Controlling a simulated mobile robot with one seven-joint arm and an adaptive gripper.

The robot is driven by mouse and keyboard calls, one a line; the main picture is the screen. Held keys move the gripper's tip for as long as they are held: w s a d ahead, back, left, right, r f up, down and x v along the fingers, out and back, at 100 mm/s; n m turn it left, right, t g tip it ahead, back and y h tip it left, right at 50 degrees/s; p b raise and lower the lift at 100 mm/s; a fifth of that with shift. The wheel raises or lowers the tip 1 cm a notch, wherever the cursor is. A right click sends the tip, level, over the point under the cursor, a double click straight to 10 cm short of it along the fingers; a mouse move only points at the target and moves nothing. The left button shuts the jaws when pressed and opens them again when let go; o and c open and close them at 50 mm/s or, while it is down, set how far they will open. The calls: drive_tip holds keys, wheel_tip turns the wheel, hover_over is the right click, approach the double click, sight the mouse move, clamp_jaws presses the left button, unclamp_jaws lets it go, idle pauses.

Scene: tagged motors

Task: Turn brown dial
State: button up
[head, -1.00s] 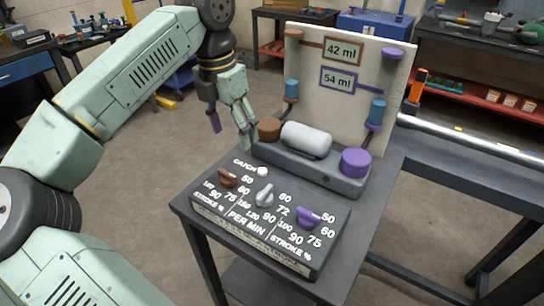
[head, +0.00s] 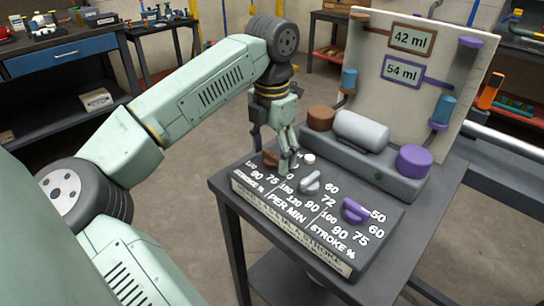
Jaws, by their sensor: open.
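The brown dial (head: 270,159) is at the left end of the control panel (head: 290,209), over a "STROKE %" scale. It is partly hidden by my gripper (head: 277,162). My gripper is open and points down, its fingers close around the brown dial. I cannot tell whether they touch it. The dial's pointing direction is hard to make out. A grey dial (head: 310,181) over "PER MIN" and a purple dial (head: 355,210) over another "STROKE %" sit to the right.
Behind the panel stand a brown cap (head: 321,117), a grey motor cylinder (head: 361,131) and a purple cap (head: 413,161). An upright board (head: 440,60) reads 42 ml and 54 ml.

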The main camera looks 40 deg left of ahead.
drive_tip(key=c, duration=1.2)
drive_tip(key=shift+o, duration=0.2)
drive_tip(key=m+b, duration=0.1)
drive_tip(key=m, duration=0.3)
drive_tip(key=shift+m, duration=2.4)
